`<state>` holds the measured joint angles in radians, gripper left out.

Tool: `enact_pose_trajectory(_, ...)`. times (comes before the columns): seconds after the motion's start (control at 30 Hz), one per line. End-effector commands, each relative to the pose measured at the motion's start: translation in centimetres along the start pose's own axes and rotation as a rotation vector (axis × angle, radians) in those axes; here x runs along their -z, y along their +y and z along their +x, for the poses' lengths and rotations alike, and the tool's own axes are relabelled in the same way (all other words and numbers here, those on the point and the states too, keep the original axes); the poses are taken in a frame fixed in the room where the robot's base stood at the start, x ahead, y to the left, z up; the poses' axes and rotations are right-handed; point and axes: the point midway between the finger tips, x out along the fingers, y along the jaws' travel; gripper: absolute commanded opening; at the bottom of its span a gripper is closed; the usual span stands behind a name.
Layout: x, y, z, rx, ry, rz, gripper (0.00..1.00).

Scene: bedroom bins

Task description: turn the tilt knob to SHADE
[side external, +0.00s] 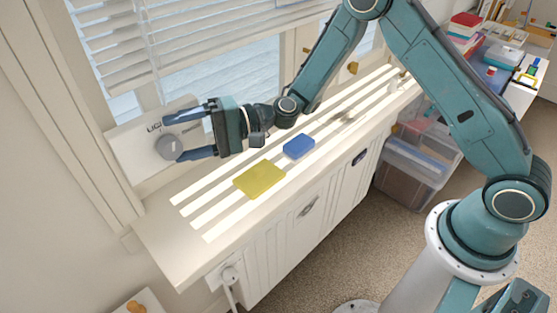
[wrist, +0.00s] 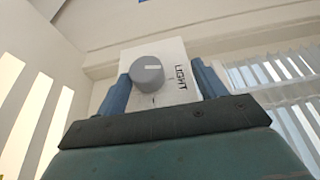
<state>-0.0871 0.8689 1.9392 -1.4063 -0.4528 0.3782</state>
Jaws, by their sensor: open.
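The tilt knob (side external: 169,147) is a round grey dial on a white panel (side external: 128,151) mounted by the window. The pointer is turned toward the LIGHT side. No SHADE label is visible. My gripper (side external: 188,134) is open, with one blue finger on each side of the knob. I cannot tell whether the fingers touch it. The wrist view shows the fingers (wrist: 160,92) flanking the knob too.
A yellow pad (side external: 259,179) and a blue block (side external: 299,146) lie on the sunlit sill (side external: 165,232) below my arm. White blinds (side external: 165,40) hang over the window. Clear bins (side external: 412,165) stand on the floor at the right.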

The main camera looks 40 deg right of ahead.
Motion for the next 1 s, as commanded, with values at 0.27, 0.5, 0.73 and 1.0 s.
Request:
enact_pose_trajectory(0.27,0.1,-4.4,0.1,0.027,-0.001,-0.007,0.82)
enact_pose_trajectory(0.5,0.2,-5.7,0.1,0.028,0.002,-0.006,0.82)
enact_pose_trajectory(0.73,0.2,-5.8,0.1,0.028,0.003,-0.007,0.82)
enact_pose_trajectory(1.0,0.5,-2.6,-0.3,-0.064,0.019,-0.008,0.7)
